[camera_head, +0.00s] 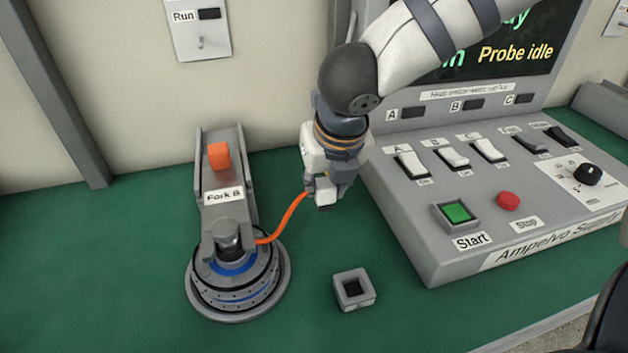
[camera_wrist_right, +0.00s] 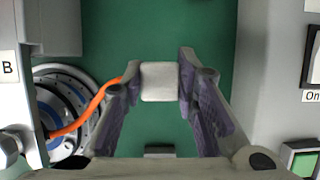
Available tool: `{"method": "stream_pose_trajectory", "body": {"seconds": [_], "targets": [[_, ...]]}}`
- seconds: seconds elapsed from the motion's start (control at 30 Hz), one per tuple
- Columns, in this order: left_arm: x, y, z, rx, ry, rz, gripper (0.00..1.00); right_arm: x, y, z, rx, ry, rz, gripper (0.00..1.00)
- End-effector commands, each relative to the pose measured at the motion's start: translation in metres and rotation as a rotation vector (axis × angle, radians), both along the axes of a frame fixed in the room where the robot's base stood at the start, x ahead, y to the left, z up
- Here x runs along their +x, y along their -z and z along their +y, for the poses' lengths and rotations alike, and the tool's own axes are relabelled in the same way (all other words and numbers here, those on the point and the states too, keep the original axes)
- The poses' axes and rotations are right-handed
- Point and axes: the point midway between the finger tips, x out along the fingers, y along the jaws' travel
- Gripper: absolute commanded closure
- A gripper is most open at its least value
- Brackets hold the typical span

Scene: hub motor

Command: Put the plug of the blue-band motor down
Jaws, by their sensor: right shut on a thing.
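The blue-band motor (camera_head: 235,275) is a round grey hub with a blue ring, set under the fork labelled "Fork B" (camera_head: 223,178). It also shows at the left of the right wrist view (camera_wrist_right: 70,105). An orange cable (camera_head: 288,218) runs from the motor up to my right gripper (camera_head: 325,200). In the right wrist view the gripper's fingers are shut on a pale, square-ended plug (camera_wrist_right: 160,82), held above the green mat. My left gripper is not in view.
A small grey square socket block (camera_head: 354,290) stands on the green mat (camera_head: 130,285), right of the motor. The control panel (camera_head: 440,262) with switches and Start and Stop buttons is close on the right. An orange block (camera_head: 219,155) is on the fork top. The mat's left side is clear.

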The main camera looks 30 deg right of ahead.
Motion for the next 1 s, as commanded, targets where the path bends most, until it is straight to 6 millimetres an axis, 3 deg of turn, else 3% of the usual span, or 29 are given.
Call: {"method": "stream_pose_trajectory", "body": {"seconds": [0.2, 0.53, 0.57, 0.63, 1.0], "targets": [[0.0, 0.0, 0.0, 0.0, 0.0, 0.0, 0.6, 0.007, 0.037, -0.009, 0.0, 0.008, 0.003, 1.0], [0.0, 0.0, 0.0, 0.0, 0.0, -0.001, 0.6, 0.008, 0.04, -0.01, 0.0, 0.009, 0.001, 1.0], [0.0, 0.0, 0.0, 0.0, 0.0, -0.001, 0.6, 0.008, 0.041, -0.01, 0.0, 0.009, 0.001, 0.7], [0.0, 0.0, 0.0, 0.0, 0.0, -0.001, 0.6, 0.008, 0.04, -0.01, 0.0, 0.009, 0.001, 0.54], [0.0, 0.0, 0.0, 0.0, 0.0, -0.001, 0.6, 0.007, 0.035, -0.01, -0.001, 0.008, -0.002, 0.52]]}}
